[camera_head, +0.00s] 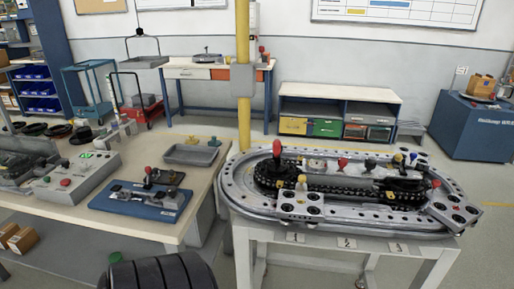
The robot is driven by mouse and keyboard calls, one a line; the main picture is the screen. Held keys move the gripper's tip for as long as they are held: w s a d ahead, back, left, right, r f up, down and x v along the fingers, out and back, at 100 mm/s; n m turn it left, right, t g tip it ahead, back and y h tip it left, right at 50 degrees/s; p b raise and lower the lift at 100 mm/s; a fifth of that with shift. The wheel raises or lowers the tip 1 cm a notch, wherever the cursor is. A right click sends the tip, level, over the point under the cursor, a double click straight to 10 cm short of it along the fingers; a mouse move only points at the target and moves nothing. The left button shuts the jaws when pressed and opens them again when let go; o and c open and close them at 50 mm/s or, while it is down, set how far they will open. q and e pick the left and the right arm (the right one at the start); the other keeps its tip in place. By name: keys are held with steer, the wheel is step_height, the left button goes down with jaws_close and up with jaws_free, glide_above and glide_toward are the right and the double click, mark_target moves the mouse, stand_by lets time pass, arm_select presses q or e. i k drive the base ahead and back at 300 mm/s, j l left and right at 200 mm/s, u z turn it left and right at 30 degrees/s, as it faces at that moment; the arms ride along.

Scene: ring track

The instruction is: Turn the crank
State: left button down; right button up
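An oval silver ring track (236,187) stands on a light stand at the centre right, with a black chain loop inside it. A red-knobbed upright handle (277,149) rises at the track's left end; it looks like the crank. Smaller red, black and yellow knobs show along the track. A second red-knobbed lever stands on a blue base plate (132,207) on the left workbench; I cannot tell how either handle turns. Neither of my grippers is in view.
The wooden workbench (205,178) on the left holds a grey control box (84,181) and a grey tray (191,154). A yellow post (243,125) rises behind the track. A narrow gap separates bench and track. Open floor lies at the right.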

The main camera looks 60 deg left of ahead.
mark_target(277, 169)
steer(key=u, duration=1.1)
